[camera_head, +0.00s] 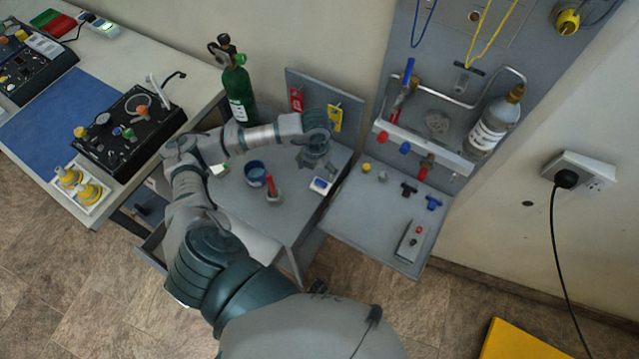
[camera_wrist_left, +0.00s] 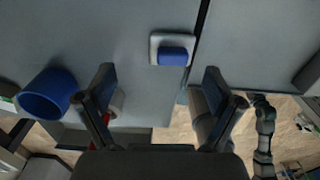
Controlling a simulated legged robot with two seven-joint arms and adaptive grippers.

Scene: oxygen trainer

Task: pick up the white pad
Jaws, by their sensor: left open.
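The white pad (camera_head: 317,189) lies on the grey table (camera_head: 240,205) near its right edge, with a blue piece on top. In the left wrist view the white pad (camera_wrist_left: 154,50) sits flat, ahead of the fingers and roughly centred between them. My left gripper (camera_head: 314,160) is over the table just behind the pad in the head view. In the left wrist view my left gripper (camera_wrist_left: 158,80) has its fingers wide apart with nothing between them. The pad is apart from both fingers. My right gripper does not show clearly.
A blue cup (camera_head: 255,173) and a red-handled item (camera_head: 271,186) stand left of the pad. A green cylinder (camera_head: 238,92) stands at the back. Right of a narrow gap is a grey board (camera_head: 375,225) with small fittings. The table around the pad is bare.

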